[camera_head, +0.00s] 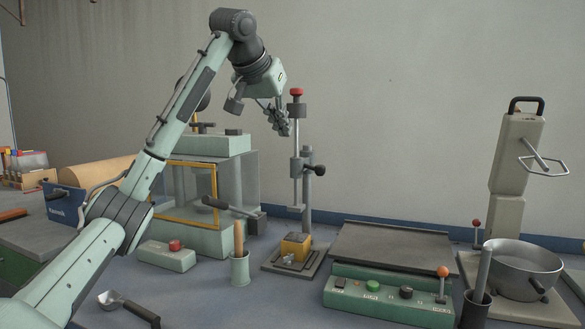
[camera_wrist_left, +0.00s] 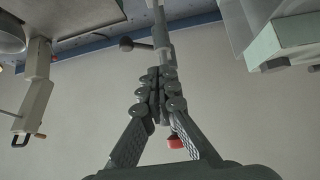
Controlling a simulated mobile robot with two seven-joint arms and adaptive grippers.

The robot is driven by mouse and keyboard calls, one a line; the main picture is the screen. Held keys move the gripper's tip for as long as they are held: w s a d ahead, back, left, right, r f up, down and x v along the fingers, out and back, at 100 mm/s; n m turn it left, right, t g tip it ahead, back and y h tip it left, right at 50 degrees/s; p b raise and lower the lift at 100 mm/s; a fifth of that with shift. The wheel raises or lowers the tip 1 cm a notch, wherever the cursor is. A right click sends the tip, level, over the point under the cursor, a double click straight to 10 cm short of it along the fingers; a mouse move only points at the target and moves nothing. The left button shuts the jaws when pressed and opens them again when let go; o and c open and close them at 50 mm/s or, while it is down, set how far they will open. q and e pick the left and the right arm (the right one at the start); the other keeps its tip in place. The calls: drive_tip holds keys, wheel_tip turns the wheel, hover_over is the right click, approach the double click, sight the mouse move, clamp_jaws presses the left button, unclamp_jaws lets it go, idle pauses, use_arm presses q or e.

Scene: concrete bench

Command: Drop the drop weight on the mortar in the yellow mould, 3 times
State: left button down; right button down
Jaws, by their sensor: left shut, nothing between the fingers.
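The yellow mould (camera_head: 295,246) sits on a dark base plate at the foot of the drop-weight stand. The mortar inside is too small to make out. The drop weight's slim upright rod (camera_head: 295,143) rises above the mould, with a red cap (camera_head: 296,92) at its top; a red cap also shows in the left wrist view (camera_wrist_left: 174,141). My left gripper (camera_head: 286,130) is shut and empty just left of the rod, below the red cap. Its closed fingers (camera_wrist_left: 157,88) overlap the rod in the left wrist view; I cannot tell whether they touch. My right gripper is not in view.
A glass-sided cabinet (camera_head: 238,170) stands behind left. A green control box (camera_head: 390,296) with a dark plate is at right, with a metal bowl (camera_head: 522,270) and tall mixer (camera_head: 513,165) beyond. A cup with a wooden handle (camera_head: 240,268) stands left of the mould.

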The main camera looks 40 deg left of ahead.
use_arm(q)
drive_tip(key=shift+s+r+n+y, duration=0.1)
drive_tip(key=shift+n+y, duration=0.2)
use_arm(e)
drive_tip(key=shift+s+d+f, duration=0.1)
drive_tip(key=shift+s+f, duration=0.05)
